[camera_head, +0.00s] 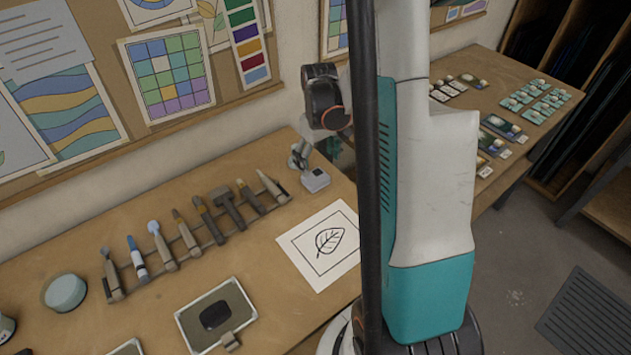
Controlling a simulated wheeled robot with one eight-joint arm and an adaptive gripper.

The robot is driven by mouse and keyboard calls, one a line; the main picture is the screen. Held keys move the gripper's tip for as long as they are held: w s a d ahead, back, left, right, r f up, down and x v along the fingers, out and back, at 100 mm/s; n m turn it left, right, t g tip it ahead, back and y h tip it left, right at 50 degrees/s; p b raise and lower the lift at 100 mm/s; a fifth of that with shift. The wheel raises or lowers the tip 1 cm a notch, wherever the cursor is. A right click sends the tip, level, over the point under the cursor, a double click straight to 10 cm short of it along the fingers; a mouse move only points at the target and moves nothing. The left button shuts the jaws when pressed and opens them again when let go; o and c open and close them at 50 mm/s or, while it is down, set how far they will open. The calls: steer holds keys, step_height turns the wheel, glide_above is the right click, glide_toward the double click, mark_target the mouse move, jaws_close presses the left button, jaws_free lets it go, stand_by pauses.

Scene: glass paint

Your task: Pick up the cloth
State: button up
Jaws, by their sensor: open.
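I cannot make out a cloth for certain in this view. A dark rounded patch (215,315) lies inside a light-rimmed tray (187,333) at the front of the left table, but its material is unclear. A dark arm joint of mine with an orange ring (325,95) shows above the back of the table, left of my column. My gripper's fingertips do not show clearly; the column hides the area to the right of that joint.
Several brushes and tools lie on a rack (190,240). A leaf drawing (325,245), a small grey device (315,180) and a pale teal disc (66,292) share the left table (120,215). A second table (505,80) holds small cards. Floor shows at right.

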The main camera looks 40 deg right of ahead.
mark_target(316, 176)
steer(key=shift+a+f+b, duration=0.2)
steer(key=shift+f+b, duration=0.25)
steer(key=shift+f, duration=1.1)
steer(key=shift+a+f+b, duration=0.2)
steer(key=shift+f+b, duration=0.2)
steer(key=shift+f, duration=1.1)
steer(key=shift+r, duration=0.1)
steer(key=c, duration=1.1)
